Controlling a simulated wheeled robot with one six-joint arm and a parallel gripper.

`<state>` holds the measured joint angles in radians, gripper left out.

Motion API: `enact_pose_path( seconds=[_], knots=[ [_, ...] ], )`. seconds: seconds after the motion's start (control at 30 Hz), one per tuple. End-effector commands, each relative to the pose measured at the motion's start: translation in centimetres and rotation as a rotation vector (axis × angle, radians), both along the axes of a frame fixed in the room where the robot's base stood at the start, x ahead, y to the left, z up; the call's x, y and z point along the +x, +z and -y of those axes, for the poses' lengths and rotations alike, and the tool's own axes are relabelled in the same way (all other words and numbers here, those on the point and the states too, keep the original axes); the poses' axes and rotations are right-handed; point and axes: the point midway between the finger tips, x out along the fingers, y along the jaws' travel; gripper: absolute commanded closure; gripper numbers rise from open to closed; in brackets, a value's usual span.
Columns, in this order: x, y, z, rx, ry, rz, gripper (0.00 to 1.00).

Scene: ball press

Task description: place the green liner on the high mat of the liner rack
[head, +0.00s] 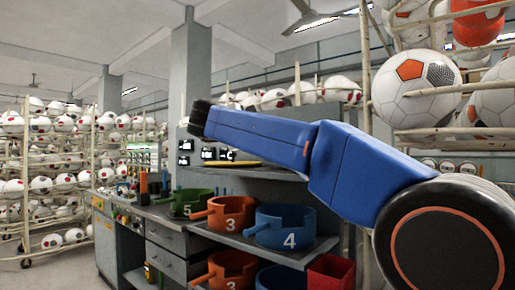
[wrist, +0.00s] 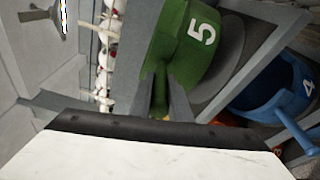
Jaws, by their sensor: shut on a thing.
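The green liner (head: 190,203), marked 5, is upright at the far left end of the liner rack (head: 262,240). In the wrist view the green liner (wrist: 190,45) is close, with its handle pointing towards me. My gripper (wrist: 160,98) is shut on that handle, one grey finger on each side. The liner is at a dark grey mat (wrist: 232,62) on a shelf; I cannot tell whether its base touches it. In the head view my blue arm reaches left above the rack, and the fingers cannot be made out there.
An orange liner (head: 232,212) marked 3 and a blue liner (head: 283,227) marked 4 stand to the right. Another orange liner (head: 232,268) sits on the lower level near a red bin (head: 330,278). A workbench (head: 150,225) adjoins on the left. Ball racks surround the area.

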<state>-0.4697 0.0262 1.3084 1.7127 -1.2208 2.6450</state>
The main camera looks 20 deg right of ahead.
Motion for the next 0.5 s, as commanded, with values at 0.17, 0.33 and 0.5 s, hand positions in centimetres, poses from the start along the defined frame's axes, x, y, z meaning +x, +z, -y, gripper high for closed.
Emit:
enact_pose_path(
  seconds=[0.17,0.33,0.5],
  knots=[
    [-0.1,-1.7,0.0,-0.003,0.001,0.000,1.00],
    [-0.1,-3.8,0.0,-0.002,0.000,-0.001,1.00],
    [-0.1,-4.2,0.0,-0.001,0.000,0.001,1.00]
  ],
)
